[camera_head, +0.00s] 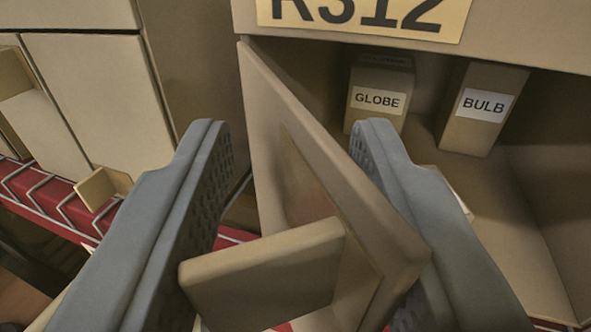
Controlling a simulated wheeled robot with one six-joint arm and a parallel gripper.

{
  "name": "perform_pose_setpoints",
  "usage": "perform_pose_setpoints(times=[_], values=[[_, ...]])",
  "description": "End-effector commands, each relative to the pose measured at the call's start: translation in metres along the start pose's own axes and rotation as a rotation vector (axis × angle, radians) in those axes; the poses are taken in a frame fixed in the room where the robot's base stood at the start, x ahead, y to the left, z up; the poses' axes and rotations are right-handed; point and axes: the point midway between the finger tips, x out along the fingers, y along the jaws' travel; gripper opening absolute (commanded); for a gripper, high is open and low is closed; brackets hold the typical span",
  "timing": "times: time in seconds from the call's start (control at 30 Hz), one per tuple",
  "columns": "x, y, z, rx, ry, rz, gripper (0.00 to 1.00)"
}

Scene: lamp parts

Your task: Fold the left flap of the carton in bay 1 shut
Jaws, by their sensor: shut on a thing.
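The tan carton (540,45) is labelled R312 and fills the upper right, with its front opening facing me. Its left flap (325,165) is a tan panel that stands swung outward from the left side of the opening. A block-like tab (265,275) sticks out from the flap toward the left. My gripper (287,126) is shut on the flap, with one grey finger to its left and the other to its right. The right finger covers part of the opening. The exact contact is hard to see. No bay number shows.
Inside the carton stand a box marked GLOBE (378,98) and a box marked BULB (483,105). A white-labelled item is partly hidden behind the right finger. At left are other tan cartons (95,90) on a red shelf edge (50,205) with a wire rail.

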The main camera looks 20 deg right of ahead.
Motion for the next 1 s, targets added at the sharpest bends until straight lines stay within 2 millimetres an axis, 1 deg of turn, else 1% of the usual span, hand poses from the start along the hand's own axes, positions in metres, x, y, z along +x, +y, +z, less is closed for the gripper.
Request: perform_pose_setpoints(times=[0.57, 0.6, 0.63, 0.67, 1.0], values=[[0.0006, -0.0009, -0.0008, 0.0, 0.002, -0.002, 0.0], [0.0006, -0.001, -0.0007, 0.0, 0.002, -0.002, 0.43], [0.0006, -0.001, -0.0006, 0.0, 0.002, -0.002, 0.49], [0.0005, -0.0009, -0.0006, 0.0, 0.002, -0.002, 0.51], [-0.0027, -0.0006, -0.0007, 0.0, 0.001, -0.001, 0.51]])
